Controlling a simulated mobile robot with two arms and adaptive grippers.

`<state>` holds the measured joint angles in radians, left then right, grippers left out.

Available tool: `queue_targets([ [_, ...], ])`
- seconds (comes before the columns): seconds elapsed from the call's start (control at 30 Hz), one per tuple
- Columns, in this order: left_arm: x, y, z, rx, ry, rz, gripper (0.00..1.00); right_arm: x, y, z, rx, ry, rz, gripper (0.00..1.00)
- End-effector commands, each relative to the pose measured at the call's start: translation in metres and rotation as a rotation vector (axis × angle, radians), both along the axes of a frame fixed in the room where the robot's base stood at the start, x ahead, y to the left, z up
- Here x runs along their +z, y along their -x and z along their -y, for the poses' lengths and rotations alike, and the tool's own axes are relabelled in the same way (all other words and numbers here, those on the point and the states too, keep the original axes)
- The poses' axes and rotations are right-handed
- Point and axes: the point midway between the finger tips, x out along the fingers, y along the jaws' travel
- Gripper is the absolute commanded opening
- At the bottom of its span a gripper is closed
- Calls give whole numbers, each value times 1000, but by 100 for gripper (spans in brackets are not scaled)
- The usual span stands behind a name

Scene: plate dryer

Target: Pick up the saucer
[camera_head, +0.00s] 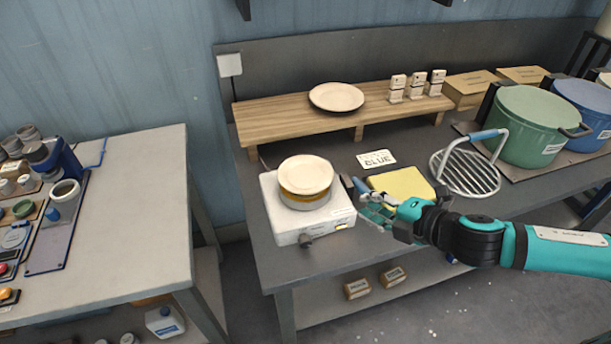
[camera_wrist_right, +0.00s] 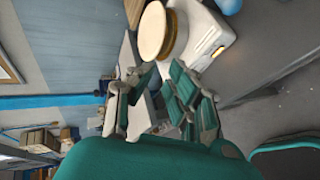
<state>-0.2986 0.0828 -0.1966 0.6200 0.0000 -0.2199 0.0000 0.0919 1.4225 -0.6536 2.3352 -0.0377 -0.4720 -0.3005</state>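A round cream saucer-like disc (camera_head: 306,174) lies on top of a yellow-banded round body (camera_head: 305,198) on a white appliance (camera_head: 322,222). The disc also shows in the right wrist view (camera_wrist_right: 151,30), ahead of my fingers. A second cream plate (camera_head: 336,97) lies on the wooden shelf behind. I cannot tell which of the two is the saucer. My right gripper (camera_head: 362,198) is just right of the appliance, with its fingers toward it. In the right wrist view the fingers (camera_wrist_right: 160,88) are apart with nothing between them. My left gripper is in neither view.
A yellow block (camera_head: 402,186) and wire rack (camera_head: 466,172) sit near my right gripper. A green pot (camera_head: 535,122) and blue pot (camera_head: 585,110) stand at right. The wooden shelf (camera_head: 290,118) runs along the back. A side table (camera_head: 135,215) at left has a clear top on its right side.

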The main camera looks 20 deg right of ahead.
Motion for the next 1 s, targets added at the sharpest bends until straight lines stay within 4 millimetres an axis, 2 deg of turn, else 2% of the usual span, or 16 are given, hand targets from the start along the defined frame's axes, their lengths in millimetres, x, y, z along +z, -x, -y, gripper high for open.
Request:
queue_targets([
  [0.17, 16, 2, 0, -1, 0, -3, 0, -5, -22, -11, 0, -7, 2, 16],
  [0.5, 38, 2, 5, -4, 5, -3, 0, -38, -79, -37, 0, -4, 1, 16],
  [0.6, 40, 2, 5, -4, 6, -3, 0, -46, -90, -40, -1, -2, 0, 16],
  [0.77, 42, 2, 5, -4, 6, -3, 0, -52, -97, -44, 0, -1, -1, 16],
  [1.0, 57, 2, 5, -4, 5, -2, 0, -63, -121, -51, -2, -2, -1, 16],
])
